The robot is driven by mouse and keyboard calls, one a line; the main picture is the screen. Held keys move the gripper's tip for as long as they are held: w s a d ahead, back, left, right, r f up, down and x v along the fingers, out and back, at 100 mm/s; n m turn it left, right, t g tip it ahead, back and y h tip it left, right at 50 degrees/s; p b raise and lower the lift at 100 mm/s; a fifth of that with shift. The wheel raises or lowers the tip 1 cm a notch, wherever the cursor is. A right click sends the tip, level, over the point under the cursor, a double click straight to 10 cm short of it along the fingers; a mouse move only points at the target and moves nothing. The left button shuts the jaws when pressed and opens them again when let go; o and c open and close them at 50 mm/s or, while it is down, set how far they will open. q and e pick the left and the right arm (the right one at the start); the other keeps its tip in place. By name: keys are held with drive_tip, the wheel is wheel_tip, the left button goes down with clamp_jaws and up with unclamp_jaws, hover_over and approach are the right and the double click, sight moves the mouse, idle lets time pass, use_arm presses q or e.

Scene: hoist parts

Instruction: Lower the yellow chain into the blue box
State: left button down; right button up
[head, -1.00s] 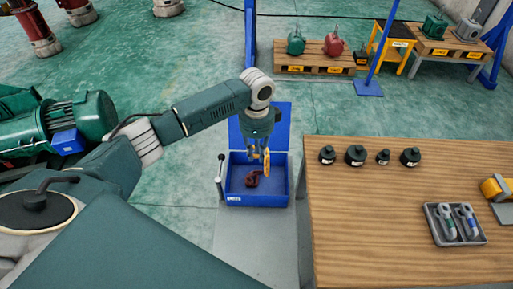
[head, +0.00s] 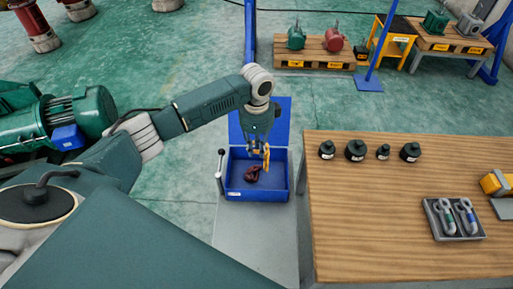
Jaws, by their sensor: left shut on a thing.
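The blue box (head: 258,196) stands open on a grey surface, its lid raised at the back. A dark red chain-like thing (head: 253,174) lies inside it. My left gripper (head: 260,146) points down over the box and is shut on the yellow chain (head: 266,157). The chain hangs as a short strand over the box's inside. I cannot tell whether its lower end touches the floor of the box. The fingertips are small and partly hidden by the chain. My right gripper is not in view.
A wooden table (head: 400,200) stands right of the box, with several black weights (head: 355,150) and a tray of shackles (head: 454,236). An upright lever (head: 220,170) stands at the box's left side. Pallets with hoist parts (head: 315,58) are at the back.

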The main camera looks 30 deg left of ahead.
use_arm(q)
wheel_tip(320, 180, down, 17)
drive_tip(key=b, duration=0.9)
drive_tip(key=shift+f, duration=0.2)
idle(1.5)
drive_tip(key=c, duration=1.5)
unclamp_jaws()
wheel_tip(320, 180, up, 12)
drive_tip(key=shift+r, duration=0.1)
drive_tip(key=shift+s, duration=0.1)
